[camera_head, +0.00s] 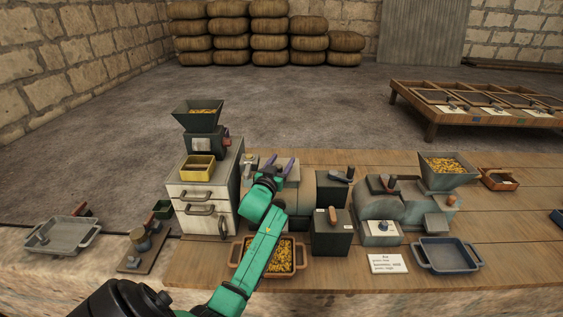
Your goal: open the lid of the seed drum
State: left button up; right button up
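My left gripper (280,164) reaches in over the bench with its two purple fingers spread apart, and nothing shows between them. Another grey-green rounded machine body (388,207) stands to the right, with a handled flap (382,184) on top. I cannot tell for sure which body is the seed drum. My forearm hides part of the area around the gripper. My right gripper is not in view.
A tray of yellow seed (291,257) lies partly behind my forearm. A drawer cabinet (206,190) stands left. A dark box (331,238), a seed hopper (447,169) and an empty blue-grey tray (446,256) are to the right. The bench's right end is mostly clear.

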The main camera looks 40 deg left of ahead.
pick_arm(q)
grip_shut()
dwell(1.3)
